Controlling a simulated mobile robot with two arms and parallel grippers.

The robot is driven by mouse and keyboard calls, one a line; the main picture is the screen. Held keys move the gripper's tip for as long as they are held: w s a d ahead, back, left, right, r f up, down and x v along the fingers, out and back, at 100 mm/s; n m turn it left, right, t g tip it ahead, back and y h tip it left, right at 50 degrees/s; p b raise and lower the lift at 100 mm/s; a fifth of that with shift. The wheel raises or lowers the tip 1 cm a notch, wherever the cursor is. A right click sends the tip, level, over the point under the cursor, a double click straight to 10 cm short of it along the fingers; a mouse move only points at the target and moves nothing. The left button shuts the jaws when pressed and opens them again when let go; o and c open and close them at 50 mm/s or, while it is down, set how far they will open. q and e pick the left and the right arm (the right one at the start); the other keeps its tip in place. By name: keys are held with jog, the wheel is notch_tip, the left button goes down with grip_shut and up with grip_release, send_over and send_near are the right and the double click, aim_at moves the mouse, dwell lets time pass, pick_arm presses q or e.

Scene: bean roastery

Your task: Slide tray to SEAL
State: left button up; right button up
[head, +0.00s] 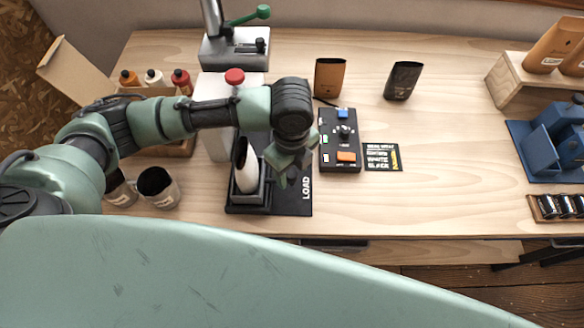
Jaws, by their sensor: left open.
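A dark square tray (264,191) sits at the near end of a black base (291,207), beside its white LOAD lettering. A white pouch with a dark open top (248,178) stands in the tray, tilted slightly. My left gripper (292,176) points down just right of the tray, above the base. Its jaws are open and hold nothing; whether a finger touches the tray I cannot tell. My left arm covers the far part of the base, and I see no SEAL lettering. My right gripper is not in view.
A white housing with a red button (234,77) stands behind my arm. A black control box (340,141) and a small card (383,157) lie to the right. Brown (329,77) and black (402,81) pouches stand behind. Cups (158,187) stand left. The table's right-middle is clear.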

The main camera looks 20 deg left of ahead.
pick_arm(q)
grip_shut()
dwell(1.4)
